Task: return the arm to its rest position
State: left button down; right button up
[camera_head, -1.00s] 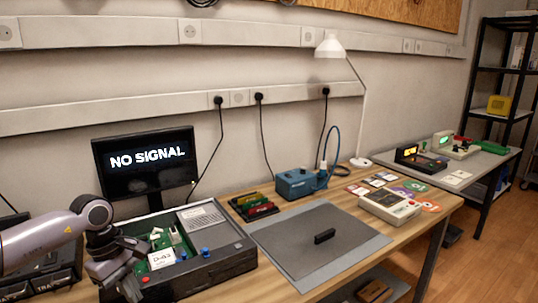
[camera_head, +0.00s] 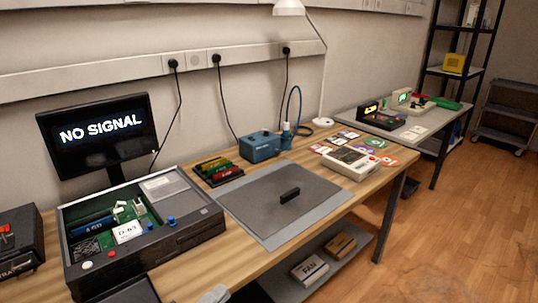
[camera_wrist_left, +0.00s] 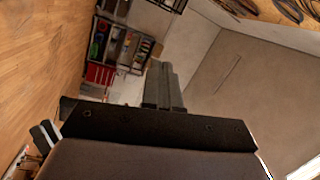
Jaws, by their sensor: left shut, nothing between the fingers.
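My left gripper (camera_wrist_left: 161,75) shows in the left wrist view as dark, narrow fingers beyond the wide black wrist body. The fingers are together and nothing is between them. Behind them are a wall, a wooden surface and racks, with no object near the fingertips. In the head view the left arm no longer reaches over the table; only a small pale grey piece shows at the bottom edge, and I cannot tell what it is. My right gripper is in neither view.
The wooden table (camera_head: 190,262) holds an open device case (camera_head: 190,238), a monitor (camera_head: 98,133), a grey mat (camera_head: 262,222) with a black block (camera_head: 289,195), a blue device (camera_head: 261,146) and a white device (camera_head: 350,163). Free floor (camera_head: 470,210) lies to the right.

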pick_arm(q)
jog(key=s+a+f+n+g+y, duration=0.2)
jog(key=s+a+f+n+y, duration=0.3)
jog(key=n, duration=0.5)
jog(key=s+a+f+n+g+y, duration=0.2)
jog(key=s+a+f+n+y, duration=0.3)
jog(key=s+f+n, duration=0.4)
notch_tip(320, 180, down, 3)
jog(key=shift+f+n, duration=0.1)
jog(key=shift+n, duration=0.8)
jog(key=shift+a, duration=0.1)
